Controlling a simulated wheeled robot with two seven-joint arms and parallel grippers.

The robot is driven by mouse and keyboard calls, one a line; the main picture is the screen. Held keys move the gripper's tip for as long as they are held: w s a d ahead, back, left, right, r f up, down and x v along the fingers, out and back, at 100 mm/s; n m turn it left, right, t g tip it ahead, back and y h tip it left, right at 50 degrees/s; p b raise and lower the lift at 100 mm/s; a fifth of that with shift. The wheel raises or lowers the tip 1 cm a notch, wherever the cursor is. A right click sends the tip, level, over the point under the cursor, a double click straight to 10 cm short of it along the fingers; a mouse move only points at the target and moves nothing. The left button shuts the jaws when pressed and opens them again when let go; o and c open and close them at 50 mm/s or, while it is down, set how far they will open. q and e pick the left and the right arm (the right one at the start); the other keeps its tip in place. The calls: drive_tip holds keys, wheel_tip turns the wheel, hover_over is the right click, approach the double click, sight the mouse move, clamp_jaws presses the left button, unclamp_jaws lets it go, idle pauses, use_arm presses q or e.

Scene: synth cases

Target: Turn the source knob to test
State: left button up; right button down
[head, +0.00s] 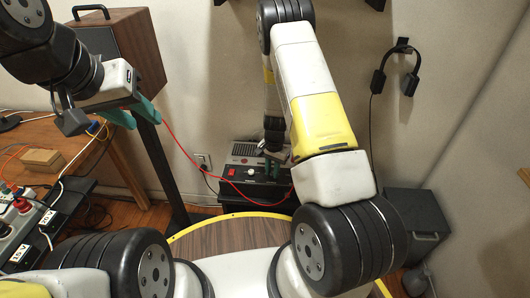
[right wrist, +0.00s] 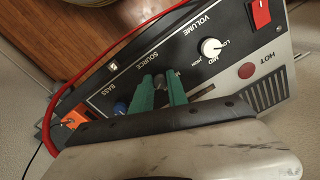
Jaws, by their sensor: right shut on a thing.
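The knob's pointer and position marks are hidden or too small to read. In the head view my right gripper (head: 272,161) is at the amplifier's front. My left gripper (head: 132,112) is open and empty, high at the left.
A white volume knob (right wrist: 211,47), a blue bass knob (right wrist: 120,107) and a red switch (right wrist: 260,14) share the panel. A red cable (head: 190,158) runs to the amplifier. A wooden speaker cabinet (head: 137,45), a cluttered desk (head: 75,140) and a dark box (head: 420,222) stand around.

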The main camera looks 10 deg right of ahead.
drive_tip(key=c, duration=1.3)
unclamp_jaws()
drive_tip(key=shift+d+r, duration=0.1)
drive_tip(key=shift+r, duration=3.8)
drive_tip(key=shift+r, duration=0.3)
wheel_tip(320, 180, up, 14)
drive_tip(key=f+n+t+y, duration=0.1)
hover_over(272, 173)
drive_tip(key=s+a, duration=0.2)
drive_tip(key=s+r+n+t+y, duration=0.15)
drive_tip(key=s+r, duration=0.35)
drive_tip(key=r, duration=0.7)
drive_tip(key=s+r+n+t, duration=0.1)
drive_tip(key=s+r+n, duration=0.1)
drive_tip(key=s+r, duration=0.4)
drive_tip(key=s+r+n+t, duration=0.2)
drive_tip(key=s+r, duration=0.4)
drive_tip(key=s, duration=0.5)
drive_tip(key=shift+s+n+h, duration=0.25)
drive_tip(key=shift+n+h, duration=0.1)
drive_tip(key=shift+n, duration=0.5)
